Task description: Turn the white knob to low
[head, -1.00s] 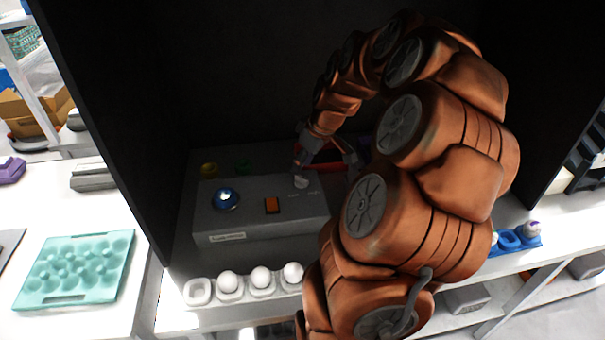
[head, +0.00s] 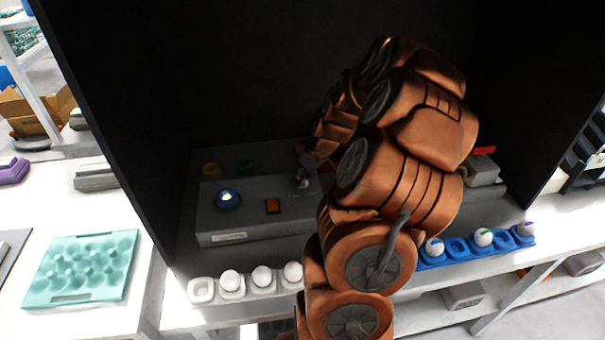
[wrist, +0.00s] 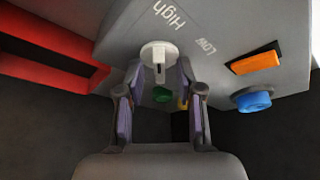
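My gripper (wrist: 158,68) is open, with one finger on each side of the knob's lower part. I cannot tell whether the fingers touch it. In the head view the knob (head: 303,183) shows small and pale below my gripper (head: 304,172), and my arm hides the right part of the box (head: 245,220).
An orange switch (head: 273,205) and a blue button (head: 228,199) are left of the knob in the head view. A white egg tray (head: 203,291) and a blue egg tray (head: 457,247) lie along the front edge. Dark walls enclose the box.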

